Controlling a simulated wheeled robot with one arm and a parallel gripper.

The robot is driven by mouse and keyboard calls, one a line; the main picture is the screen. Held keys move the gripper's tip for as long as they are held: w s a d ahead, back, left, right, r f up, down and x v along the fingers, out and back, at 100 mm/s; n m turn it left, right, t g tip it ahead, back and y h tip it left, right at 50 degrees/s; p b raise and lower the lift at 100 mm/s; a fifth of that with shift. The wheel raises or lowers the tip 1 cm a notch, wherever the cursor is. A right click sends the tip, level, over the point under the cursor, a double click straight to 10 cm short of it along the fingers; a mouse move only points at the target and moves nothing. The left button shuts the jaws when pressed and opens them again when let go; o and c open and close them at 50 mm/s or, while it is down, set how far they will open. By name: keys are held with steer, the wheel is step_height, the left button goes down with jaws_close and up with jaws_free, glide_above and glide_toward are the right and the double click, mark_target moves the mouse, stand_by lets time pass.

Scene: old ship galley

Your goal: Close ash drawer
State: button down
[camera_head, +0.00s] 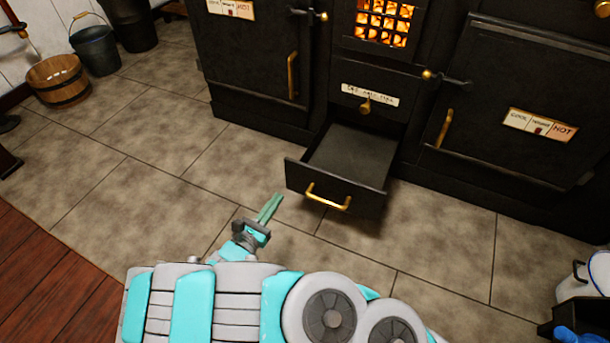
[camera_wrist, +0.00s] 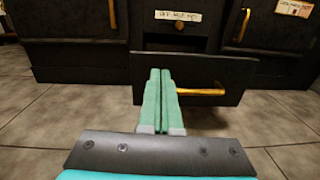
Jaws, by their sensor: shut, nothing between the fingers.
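The ash drawer (camera_head: 340,174) is a black drawer at the bottom of the black stove, pulled out well past the stove front. A brass handle (camera_head: 328,197) runs across its front. In the wrist view the drawer front (camera_wrist: 215,75) faces me, with its brass handle (camera_wrist: 201,92) to the right of my fingers. My gripper (camera_head: 271,208) is shut and empty, low over the floor in front of the drawer's left side. Its green fingers (camera_wrist: 160,95) point at the drawer front and hide part of it. I cannot tell whether they touch it.
The stove's side doors (camera_head: 505,100) have brass handles, and a fire grate (camera_head: 384,20) glows above the drawer. A wooden tub (camera_head: 58,80) and a bucket (camera_head: 95,45) stand far left. A white pot (camera_head: 599,271) is at the right edge. The tiled floor (camera_head: 140,150) between is clear.

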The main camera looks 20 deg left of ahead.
mark_target(297, 165)
steer(key=shift+n+y, duration=0.4)
steer(key=shift+y, duration=0.1)
steer(key=w, duration=0.4)
steer(key=w+f+b, duration=0.1)
steer(key=w, duration=0.3)
steer(key=w+b, duration=0.1)
steer(key=w, duration=0.3)
steer(key=shift+w+f, duration=0.2)
steer(key=shift+f, duration=0.15)
steer(key=shift+w, duration=0.15)
